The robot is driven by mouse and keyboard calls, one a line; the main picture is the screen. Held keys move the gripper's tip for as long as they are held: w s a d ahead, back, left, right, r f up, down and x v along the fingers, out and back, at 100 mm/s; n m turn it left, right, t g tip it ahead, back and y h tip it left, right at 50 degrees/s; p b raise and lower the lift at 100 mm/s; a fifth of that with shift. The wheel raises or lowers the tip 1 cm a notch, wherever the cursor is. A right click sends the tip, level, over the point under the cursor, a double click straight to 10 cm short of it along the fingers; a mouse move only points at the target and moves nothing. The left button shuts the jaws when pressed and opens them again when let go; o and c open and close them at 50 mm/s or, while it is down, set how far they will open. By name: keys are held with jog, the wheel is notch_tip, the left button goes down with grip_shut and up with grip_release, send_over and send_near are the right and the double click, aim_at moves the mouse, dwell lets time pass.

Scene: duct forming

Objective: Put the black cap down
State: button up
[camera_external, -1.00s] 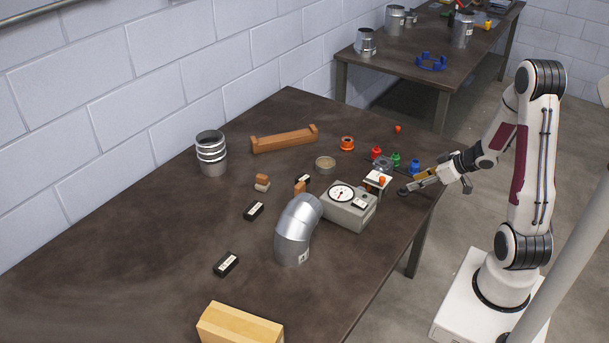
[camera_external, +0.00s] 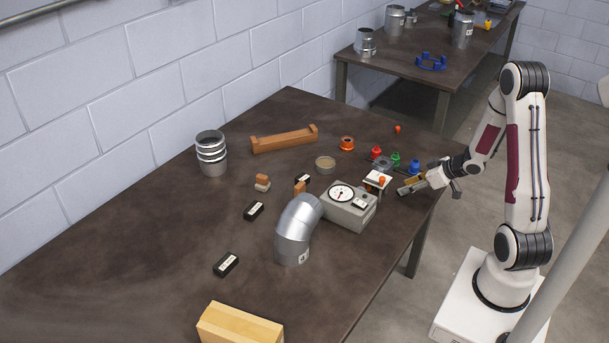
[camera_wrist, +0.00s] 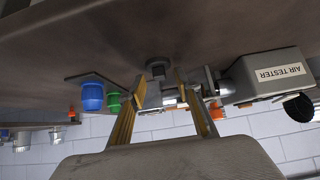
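The black cap (camera_wrist: 157,68) shows in the wrist view as a small dark round piece against the table top, which appears at the top of that view. My gripper (camera_wrist: 161,88) has its two gold fingers spread, one on each side of the cap, with a visible gap on both sides. The cap appears to rest on the table, just beyond the fingertips. In the external view my gripper (camera_external: 404,187) is low over the table's right edge, tilted. The cap cannot be clearly made out there.
The grey air tester (camera_external: 350,208) stands left of my gripper, its label readable in the wrist view (camera_wrist: 279,73). Blue (camera_external: 415,166), green (camera_external: 396,159) and red (camera_external: 376,152) pieces stand close behind. A silver elbow duct (camera_external: 295,232) is farther left.

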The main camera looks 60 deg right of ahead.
jog(key=shift+w+f, duration=0.35)
dwell(0.3)
grip_shut()
